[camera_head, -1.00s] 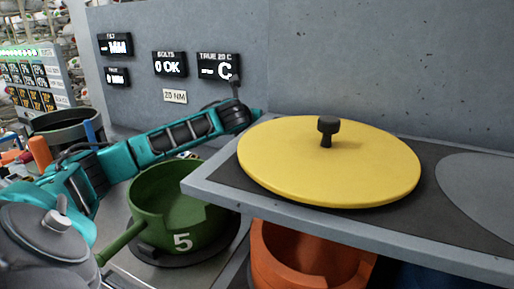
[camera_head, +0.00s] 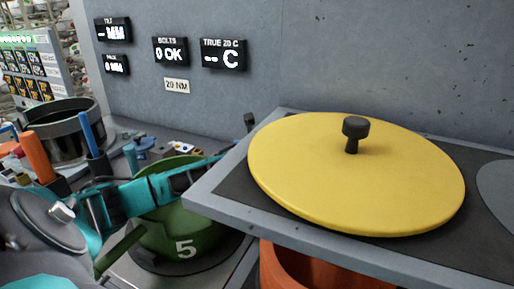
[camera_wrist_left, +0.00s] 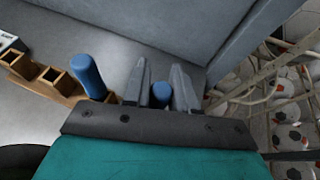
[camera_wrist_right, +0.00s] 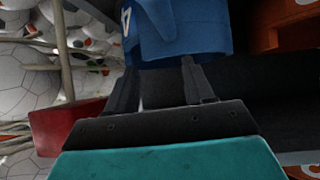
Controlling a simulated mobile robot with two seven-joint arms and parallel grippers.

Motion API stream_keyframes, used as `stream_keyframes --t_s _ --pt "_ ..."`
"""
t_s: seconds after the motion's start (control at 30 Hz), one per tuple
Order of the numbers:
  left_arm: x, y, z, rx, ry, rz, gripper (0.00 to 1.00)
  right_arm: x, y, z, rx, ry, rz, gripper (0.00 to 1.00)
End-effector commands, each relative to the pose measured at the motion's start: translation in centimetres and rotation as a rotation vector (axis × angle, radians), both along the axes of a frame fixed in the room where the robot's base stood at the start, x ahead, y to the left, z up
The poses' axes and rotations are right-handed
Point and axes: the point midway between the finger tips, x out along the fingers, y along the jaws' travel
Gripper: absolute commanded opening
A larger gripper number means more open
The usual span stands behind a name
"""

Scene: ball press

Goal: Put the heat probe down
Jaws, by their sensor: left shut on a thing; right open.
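In the left wrist view my left gripper (camera_wrist_left: 160,68) is shut on a blue cylindrical handle (camera_wrist_left: 160,94), seen between its two fingers. It appears to be the heat probe; its far end is hidden. A wooden rack (camera_wrist_left: 48,78) with square holes lies to the left, and another blue handle (camera_wrist_left: 87,76) stands close beside the fingers there. In the head view my teal left arm reaches past the green pot (camera_head: 190,222), and its gripper is not clearly seen. My right gripper (camera_wrist_right: 159,66) is open and empty, close to a blue vessel (camera_wrist_right: 190,30).
A yellow lid (camera_head: 350,185) with a black knob lies on a raised grey shelf (camera_head: 225,208), above an orange pot (camera_head: 315,270). A dark pot (camera_head: 68,135) and upright orange (camera_head: 36,155) and blue (camera_head: 90,132) handles are at left. Wall displays (camera_head: 170,51) hang behind.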

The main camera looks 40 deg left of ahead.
Motion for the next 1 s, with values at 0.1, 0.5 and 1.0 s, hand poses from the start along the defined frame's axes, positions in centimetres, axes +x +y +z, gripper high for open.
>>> stream_keyframes --t_s 0.1,0.5,1.0 --pt "0.0 0.0 -0.2 -0.002 0.003 0.0 0.0 0.2 0.0 0.1 0.0 -0.004 -0.001 0.53" --pt "0.0 0.0 -0.2 -0.001 0.003 0.001 0.48 0.2 0.0 0.1 0.001 -0.005 -0.001 0.53" --pt "-1.2 -0.7 0.5 0.001 0.003 -0.001 0.52 0.2 0.0 0.1 0.0 -0.004 -0.001 0.53"
